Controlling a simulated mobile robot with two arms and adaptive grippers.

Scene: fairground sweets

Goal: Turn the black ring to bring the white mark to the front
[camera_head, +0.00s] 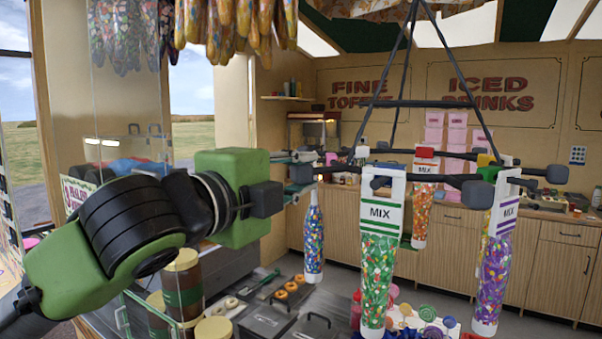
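The black ring (427,104) hangs from black rods at the right of centre. Below it, black bars with dark end knobs carry tubes of coloured sweets with MIX tags. A small white block (361,152) shows on the bars at the left, a red one (425,152) at the far side, and yellow and green ones at the right. Which of these is the mark I cannot tell for sure. My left gripper (297,174), green with dark fingers, points right. Its fingers look apart, near the left end knob; contact is unclear. My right gripper is out of view.
Trays and lollipops (428,313) lie below the hanging tubes. Wooden cabinets (540,262) line the back. Wrapped sweets (237,22) hang above my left gripper.

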